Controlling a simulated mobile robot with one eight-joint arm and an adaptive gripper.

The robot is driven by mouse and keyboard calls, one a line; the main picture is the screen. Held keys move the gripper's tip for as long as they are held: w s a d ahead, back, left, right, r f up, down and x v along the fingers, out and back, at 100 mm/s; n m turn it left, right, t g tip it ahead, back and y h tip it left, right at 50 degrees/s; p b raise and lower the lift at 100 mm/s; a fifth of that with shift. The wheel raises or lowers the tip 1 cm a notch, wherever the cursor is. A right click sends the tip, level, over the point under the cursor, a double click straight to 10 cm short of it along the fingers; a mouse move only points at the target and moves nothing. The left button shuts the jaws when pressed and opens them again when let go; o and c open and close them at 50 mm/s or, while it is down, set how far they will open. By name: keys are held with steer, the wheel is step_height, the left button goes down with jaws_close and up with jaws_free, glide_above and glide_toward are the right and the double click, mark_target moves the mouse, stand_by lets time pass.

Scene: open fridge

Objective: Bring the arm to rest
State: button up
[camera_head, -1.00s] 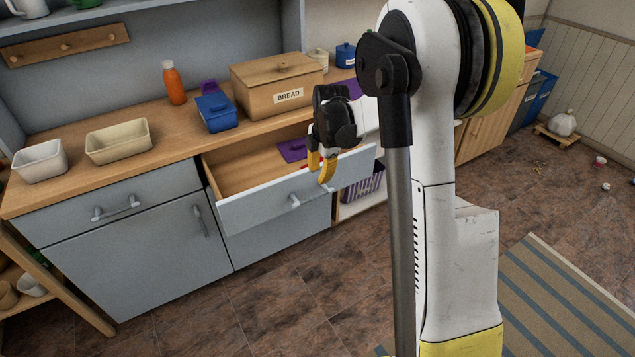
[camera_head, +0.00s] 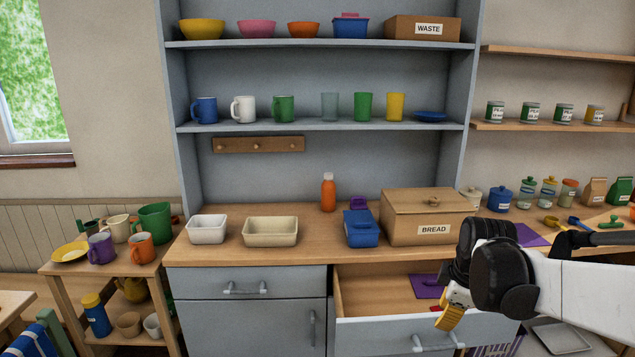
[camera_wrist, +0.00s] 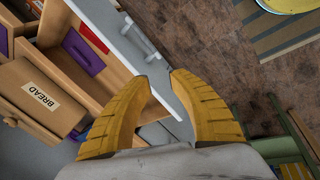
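My gripper (camera_head: 453,306) has yellow fingers and hangs at the lower right of the head view, by the open drawer (camera_head: 378,325). In the wrist view my gripper (camera_wrist: 160,78) has its two ribbed yellow fingers apart, with nothing between them. Past the fingertips, the wrist view shows the drawer's pale front (camera_wrist: 130,45) and the floor (camera_wrist: 185,45). My white arm comes in from the right edge of the head view, and most of it is out of the picture.
The drawer is pulled out below the counter (camera_head: 320,235) and holds a flat purple item (camera_head: 426,287). A wooden bread box (camera_head: 430,220) stands above it. In the wrist view, open floor and a striped rug (camera_wrist: 290,35) lie beyond, with a green wooden frame (camera_wrist: 290,125) at right.

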steer(key=s+a+r+m+t, duration=0.1)
steer(key=s+a+m, duration=0.3)
steer(key=s, duration=0.5)
steer(key=s+a+r+m+t, duration=0.2)
steer(key=s+a+m, duration=0.3)
steer(key=s+m, duration=0.3)
steer(key=shift+s+a+r+m, duration=0.25)
steer(key=shift+s+a+m, duration=0.05)
steer(key=shift+s, duration=0.5)
steer(key=shift+d, duration=0.1)
stand_by(0.6)
